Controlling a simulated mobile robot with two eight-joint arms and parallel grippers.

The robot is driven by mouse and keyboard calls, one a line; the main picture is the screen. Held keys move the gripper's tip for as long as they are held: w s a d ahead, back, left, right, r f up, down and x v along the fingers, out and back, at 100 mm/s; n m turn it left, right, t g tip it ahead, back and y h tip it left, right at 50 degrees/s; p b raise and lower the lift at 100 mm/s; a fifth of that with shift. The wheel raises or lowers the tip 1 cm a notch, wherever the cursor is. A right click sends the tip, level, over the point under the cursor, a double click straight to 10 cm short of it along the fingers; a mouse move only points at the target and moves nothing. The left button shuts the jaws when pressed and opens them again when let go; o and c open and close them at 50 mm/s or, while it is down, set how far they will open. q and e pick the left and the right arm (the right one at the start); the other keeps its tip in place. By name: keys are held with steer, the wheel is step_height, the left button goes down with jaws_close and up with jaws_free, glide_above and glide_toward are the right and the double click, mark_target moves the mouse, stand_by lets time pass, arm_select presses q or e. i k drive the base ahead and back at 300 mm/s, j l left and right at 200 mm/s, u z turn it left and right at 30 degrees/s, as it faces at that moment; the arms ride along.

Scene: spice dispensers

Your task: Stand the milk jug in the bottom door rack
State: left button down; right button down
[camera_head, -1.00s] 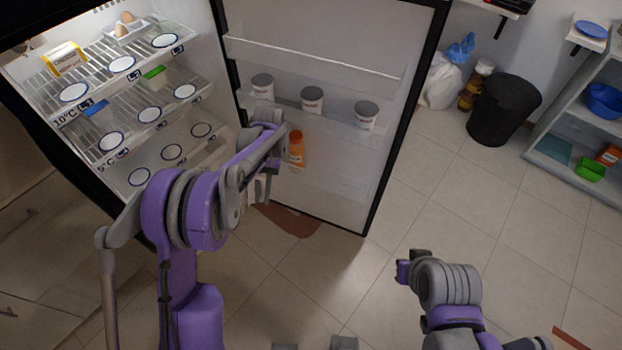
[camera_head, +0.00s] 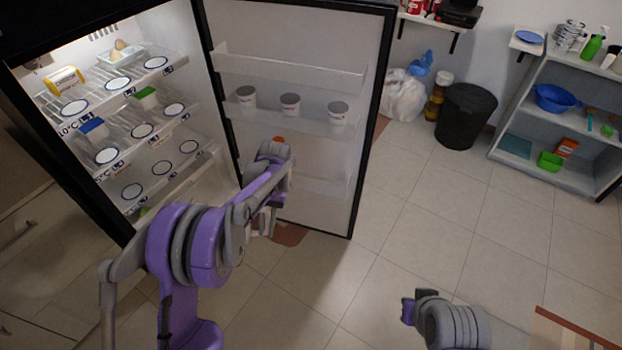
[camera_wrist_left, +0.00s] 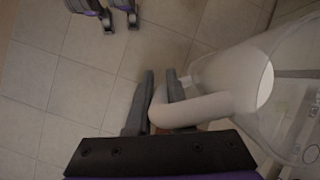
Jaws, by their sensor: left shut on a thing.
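The milk jug (camera_wrist_left: 240,78) is a pale, translucent body with a curved white handle, at the right of the left wrist view. My left gripper (camera_wrist_left: 160,76) is shut on its handle. In the head view my left arm ends in front of the open fridge door's lower part; the jug is mostly hidden there, and I cannot tell whether it touches the rack. The bottom door rack (camera_head: 325,184) is a clear bin low on the door. My right arm is at the lower right, and its fingers do not show clearly.
Several grey-lidded tubs, one here (camera_head: 290,105), stand in the rack above. An orange bottle top (camera_head: 279,139) shows behind my left wrist. The fridge shelves (camera_head: 150,130) are at left. A black bin (camera_head: 465,115) and shelf unit (camera_head: 545,120) are at right. The middle floor is clear.

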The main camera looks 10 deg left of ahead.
mark_target(320, 190)
steer(key=z, duration=2.2)
steer(key=k+j+z, duration=0.2)
steer(key=j+z, duration=0.15)
steer(key=k+j, duration=0.15)
steer(key=j, duration=0.2)
steer(key=k+j, duration=0.1)
steer(key=j, duration=0.2)
steer(key=k+j, duration=0.15)
steer(key=j, duration=0.2)
steer(key=k+j, duration=0.15)
steer(key=j, duration=0.2)
